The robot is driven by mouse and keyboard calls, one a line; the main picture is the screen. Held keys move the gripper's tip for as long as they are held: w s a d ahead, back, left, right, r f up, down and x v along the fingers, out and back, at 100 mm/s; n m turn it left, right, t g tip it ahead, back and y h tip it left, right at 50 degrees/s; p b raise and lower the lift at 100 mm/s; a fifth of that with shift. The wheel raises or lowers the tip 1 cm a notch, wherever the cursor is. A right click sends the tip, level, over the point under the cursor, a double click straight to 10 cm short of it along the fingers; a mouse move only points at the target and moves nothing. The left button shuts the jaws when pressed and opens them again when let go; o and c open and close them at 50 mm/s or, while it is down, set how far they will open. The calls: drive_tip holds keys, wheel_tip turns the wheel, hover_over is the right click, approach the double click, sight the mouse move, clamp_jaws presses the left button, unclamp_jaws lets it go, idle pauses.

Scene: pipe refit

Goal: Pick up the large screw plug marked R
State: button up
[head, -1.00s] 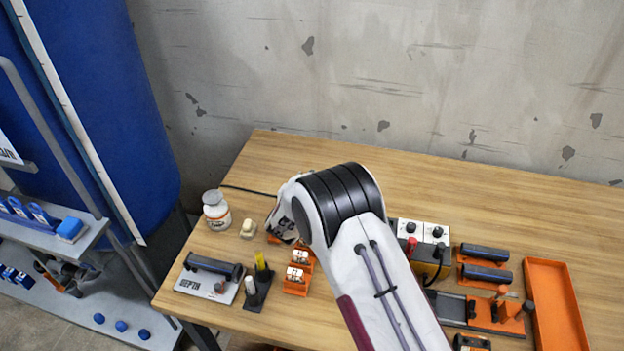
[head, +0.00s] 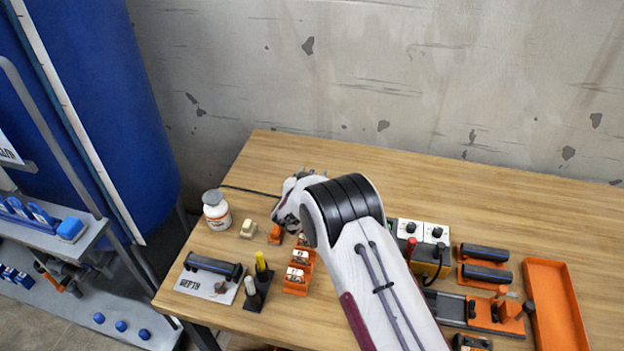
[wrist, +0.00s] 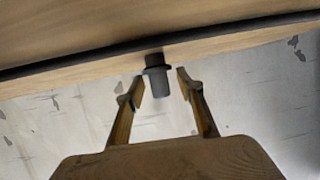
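A dark plug-like part (wrist: 158,82), with a wider black section and a narrower grey cylinder, shows in the wrist view. It may be the screw plug; I can read no R on it. My gripper (wrist: 158,81) is open, one finger on each side of this part, with visible gaps on both sides. I cannot tell how far the part is from the fingertips in depth. In the head view my arm hides the gripper's fingers and this part.
Orange holders with white pieces (head: 298,272) stand left of my arm. A white jar (head: 216,210), a black stand with a yellow-topped piece (head: 257,288) and a sign plate (head: 208,282) are further left. An orange tray (head: 556,310) lies at right. The table's back is clear.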

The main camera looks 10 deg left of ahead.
sight(312, 172)
clamp_jaws()
drive_tip(key=shift+r, duration=0.2)
drive_tip(key=shift+r, duration=4.85)
